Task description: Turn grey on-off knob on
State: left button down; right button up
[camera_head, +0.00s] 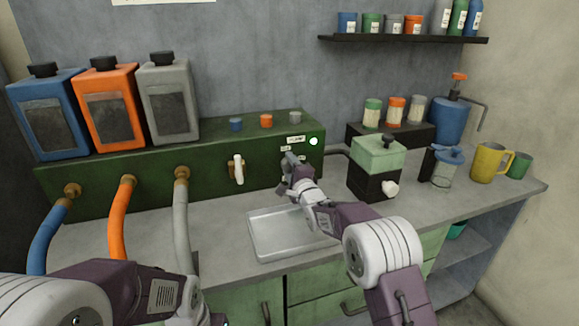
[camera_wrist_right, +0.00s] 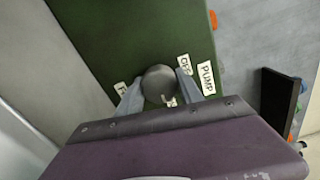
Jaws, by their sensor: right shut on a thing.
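The dark grey round knob (camera_wrist_right: 159,82) is on the front of the green machine box (camera_head: 110,178). In the right wrist view, white labels surround it; one reads PUMP (camera_wrist_right: 207,78) and one seems to read OFF. My right gripper (camera_head: 289,164) is at the box front, its two fingers on either side of the knob, shut on it. In the head view the gripper hides the knob. The knob's pointer direction cannot be made out. A small pale-green lamp (camera_head: 313,141) glows on the box front. My left arm is at the lower left; its fingers are out of view.
A metal tray (camera_head: 262,250) lies on the counter below my right arm. A white-handled tap (camera_head: 238,169) juts from the box. A green-and-black device (camera_head: 375,184) stands right of the gripper. Blue, orange and grey hoses hang at the left.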

jog(key=shift+f, duration=0.1)
jog(key=o, duration=1.4)
jog(key=shift+s, duration=0.1)
jog(key=v, duration=0.9)
jog(key=shift+p, duration=0.3)
